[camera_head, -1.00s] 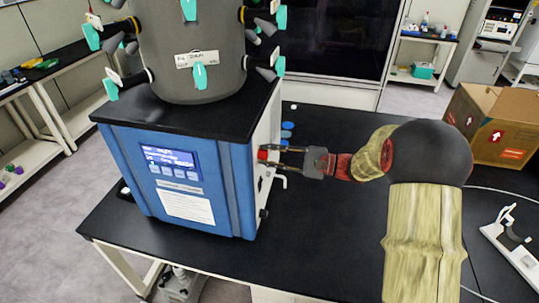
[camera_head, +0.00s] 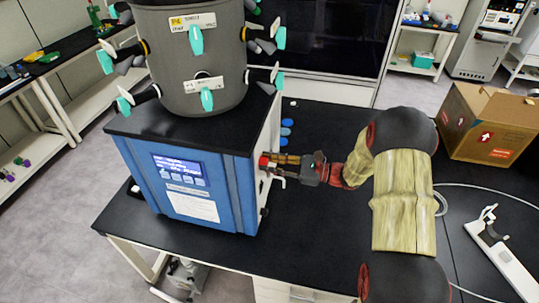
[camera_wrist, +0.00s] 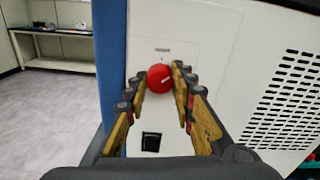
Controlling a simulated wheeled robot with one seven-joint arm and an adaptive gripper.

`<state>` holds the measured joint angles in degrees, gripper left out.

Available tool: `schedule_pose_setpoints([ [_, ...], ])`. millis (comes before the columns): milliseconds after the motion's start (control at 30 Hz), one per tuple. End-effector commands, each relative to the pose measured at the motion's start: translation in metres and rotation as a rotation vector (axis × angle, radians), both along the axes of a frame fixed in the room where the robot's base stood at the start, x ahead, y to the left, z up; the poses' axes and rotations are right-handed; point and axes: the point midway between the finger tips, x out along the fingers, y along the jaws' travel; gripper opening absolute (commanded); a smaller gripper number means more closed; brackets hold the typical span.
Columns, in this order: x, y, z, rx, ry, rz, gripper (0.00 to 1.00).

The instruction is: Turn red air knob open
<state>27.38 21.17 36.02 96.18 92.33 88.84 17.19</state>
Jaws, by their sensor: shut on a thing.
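The red air knob (camera_wrist: 160,78) sits on the white side panel of the freeze dryer, under a small label; a white mark slants across its face. It also shows in the head view (camera_head: 263,161) at the right side of the blue-fronted machine (camera_head: 185,185). My gripper (camera_wrist: 161,82) reaches in from the right in the head view (camera_head: 270,161) with its fingers on both sides of the knob, shut on it. The exact contact at the fingertips is too small to tell.
A black square switch (camera_wrist: 151,142) lies below the knob. A vented grille (camera_wrist: 285,95) is to the right. The machine stands on a black bench (camera_head: 300,235). A cardboard box (camera_head: 488,125) and a white stand (camera_head: 497,255) are at the right.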

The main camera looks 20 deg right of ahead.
Motion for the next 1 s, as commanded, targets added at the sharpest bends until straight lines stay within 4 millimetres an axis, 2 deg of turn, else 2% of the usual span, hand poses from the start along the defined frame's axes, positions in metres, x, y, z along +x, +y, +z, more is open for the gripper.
schedule_pose_setpoints([
  [67, 0.0, 0.0, 0.0046, 0.037, 0.065, 0.0, 0.0],
  [600, -0.0002, 0.0, 0.0029, 0.277, 0.479, -0.001, 0.0],
  [1000, 0.0002, -0.0002, 0.0011, 0.37, 0.64, -0.001, 0.0],
])
